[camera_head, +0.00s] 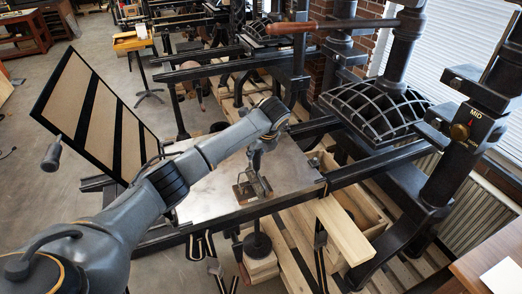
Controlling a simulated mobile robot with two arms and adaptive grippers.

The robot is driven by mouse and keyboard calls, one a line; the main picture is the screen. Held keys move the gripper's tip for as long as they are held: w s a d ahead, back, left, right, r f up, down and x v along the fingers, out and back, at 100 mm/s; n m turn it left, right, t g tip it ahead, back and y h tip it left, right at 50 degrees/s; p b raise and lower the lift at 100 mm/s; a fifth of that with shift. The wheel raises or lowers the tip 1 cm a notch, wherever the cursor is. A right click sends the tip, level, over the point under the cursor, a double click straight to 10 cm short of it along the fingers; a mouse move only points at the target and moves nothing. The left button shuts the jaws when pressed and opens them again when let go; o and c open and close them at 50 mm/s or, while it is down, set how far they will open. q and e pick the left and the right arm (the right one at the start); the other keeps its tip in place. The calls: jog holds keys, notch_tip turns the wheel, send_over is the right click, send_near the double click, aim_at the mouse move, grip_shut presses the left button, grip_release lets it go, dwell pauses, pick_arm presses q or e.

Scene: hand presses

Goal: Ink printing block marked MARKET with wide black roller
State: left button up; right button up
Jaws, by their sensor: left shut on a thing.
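My left arm reaches in from the left, over the press's pale metal bed plate (208,195). My left gripper (258,168) points down above the right half of the plate. It is shut on a small dark-framed tool (243,192) at the plate's surface; it may be the roller, but it is too small to be sure. I cannot tell whether the tool touches the plate. I cannot make out a block marked MARKET or its lettering. My right gripper is not in view.
A hinged frame with tan panels (92,112) stands tilted up at the left of the bed. The black press (398,115), with a wooden-handled bar (330,26), rises at the right. A table with paper (503,277) is at the lower right.

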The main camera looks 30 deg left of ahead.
pick_arm(q)
jog(key=s+a, duration=0.4)
jog(key=s, duration=0.1)
jog(key=shift+s+a, duration=0.15)
jog(key=shift+a, duration=0.1)
dwell(4.3)
notch_tip(320, 180, up, 5)
jog(key=shift+r, duration=0.1)
dwell(0.8)
dwell(0.4)
